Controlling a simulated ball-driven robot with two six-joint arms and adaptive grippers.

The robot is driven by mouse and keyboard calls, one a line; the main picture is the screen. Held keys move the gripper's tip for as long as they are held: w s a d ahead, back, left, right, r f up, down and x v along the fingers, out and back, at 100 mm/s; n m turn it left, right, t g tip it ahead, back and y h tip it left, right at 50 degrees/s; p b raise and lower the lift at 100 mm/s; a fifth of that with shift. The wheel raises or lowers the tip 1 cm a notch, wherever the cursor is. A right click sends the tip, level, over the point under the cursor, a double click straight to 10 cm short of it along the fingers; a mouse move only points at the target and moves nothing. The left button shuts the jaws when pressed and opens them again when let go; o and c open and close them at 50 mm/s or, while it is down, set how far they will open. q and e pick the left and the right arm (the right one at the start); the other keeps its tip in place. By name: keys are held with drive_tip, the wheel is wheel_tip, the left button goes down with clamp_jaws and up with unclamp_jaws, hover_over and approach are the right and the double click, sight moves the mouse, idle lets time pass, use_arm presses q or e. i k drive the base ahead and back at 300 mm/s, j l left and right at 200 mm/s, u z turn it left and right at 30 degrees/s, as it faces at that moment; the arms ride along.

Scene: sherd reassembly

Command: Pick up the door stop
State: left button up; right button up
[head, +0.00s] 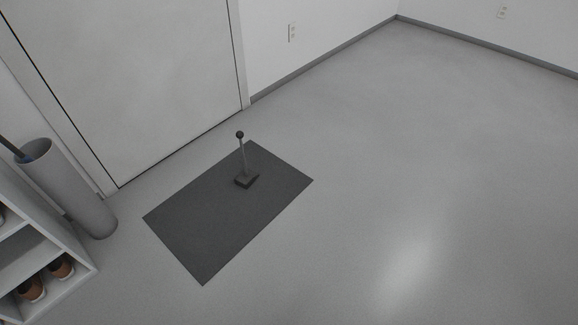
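The door stop (245,180) is a dark wedge with a thin upright rod that ends in a round knob. It stands on the dark grey mat (205,235), near the mat's far edge, in the head view. The knob is at the top of the rod, clear of anything around it. Neither of my grippers shows in the head view.
A closed white door (125,75) is behind the mat. A grey cylindrical bin (75,190) with a stick in it stands at the left, beside a white shoe rack (75,270) holding brown shoes (61,267). The floor to the right is clear.

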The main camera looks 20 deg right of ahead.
sight(244, 179)
drive_tip(key=z, duration=0.1)
drive_tip(key=i+u, duration=0.15)
drive_tip(key=i, duration=0.35)
drive_tip(key=i+l+u, duration=0.15)
drive_tip(key=i, duration=0.3)
